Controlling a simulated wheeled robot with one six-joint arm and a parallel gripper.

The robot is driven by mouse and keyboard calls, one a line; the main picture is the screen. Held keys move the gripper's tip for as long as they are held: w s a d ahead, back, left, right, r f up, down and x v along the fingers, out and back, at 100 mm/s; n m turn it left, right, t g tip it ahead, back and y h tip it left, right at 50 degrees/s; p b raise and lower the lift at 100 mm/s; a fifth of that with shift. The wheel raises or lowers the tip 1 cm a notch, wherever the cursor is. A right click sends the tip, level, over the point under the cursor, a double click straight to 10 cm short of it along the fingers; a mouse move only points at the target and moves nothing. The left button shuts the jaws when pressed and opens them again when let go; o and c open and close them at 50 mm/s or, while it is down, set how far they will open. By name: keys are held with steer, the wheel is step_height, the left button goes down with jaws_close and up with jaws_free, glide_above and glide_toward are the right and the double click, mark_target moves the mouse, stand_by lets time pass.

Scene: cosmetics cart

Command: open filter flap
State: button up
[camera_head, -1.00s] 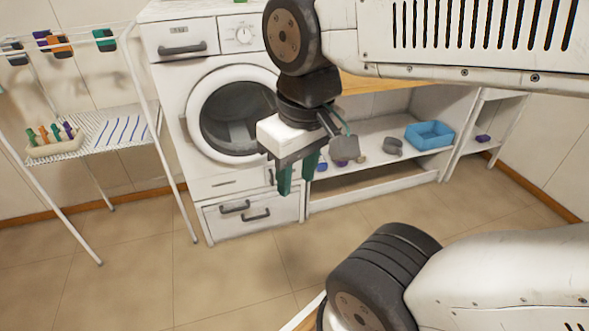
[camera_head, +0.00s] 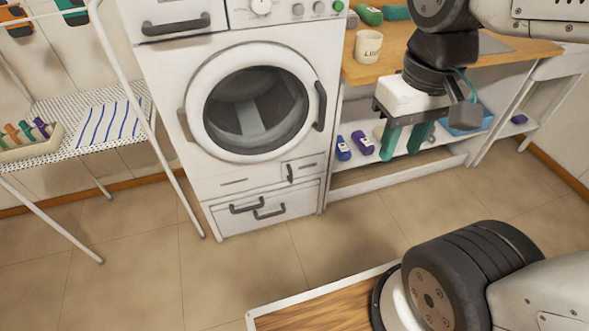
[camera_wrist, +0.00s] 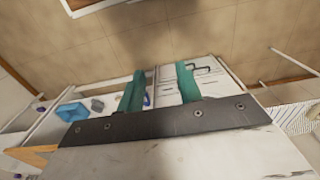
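The white washing machine (camera_head: 155,80) stands in front of me with its round door shut. The filter flap (camera_head: 307,167) is a small panel at its lower right, below the door. It has a short upright dark handle (camera_head: 290,173) and looks shut. My gripper (camera_head: 400,148) hangs in the air to the right of the machine, apart from the flap, with its teal fingers pointing down. The fingers are spread with nothing between them. In the wrist view, my gripper (camera_wrist: 158,75) also shows open, and the machine's lower front is partly behind one finger.
A lower drawer (camera_head: 225,222) with two dark handles is under the flap. A drying rack (camera_head: 142,110) is at left. Floor in front is clear.

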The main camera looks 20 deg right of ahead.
steer(key=w+d+f+g, duration=0.2)
steer(key=w+f+g, duration=0.1)
steer(key=w+f, duration=0.95)
steer(key=n+t+y, duration=0.2)
steer(key=t+y, duration=0.1)
steer(key=t, duration=1.3)
glide_toward(291, 175)
step_height(291, 175, down, 11)
steer(key=w+r+t, duration=0.1)
steer(key=w+r, duration=0.1)
steer(key=w, duration=0.1)
steer(key=w+a+r+t, duration=0.1)
steer(key=w+r+t, duration=0.1)
steer(key=w, duration=0.1)
steer(key=w+a+r+t, duration=0.1)
steer(key=w+r, duration=0.2)
steer(key=w, duration=0.1)
jaws_close()
steer(key=shift+s+y, duration=0.1)
steer(key=shift+y, duration=0.3)
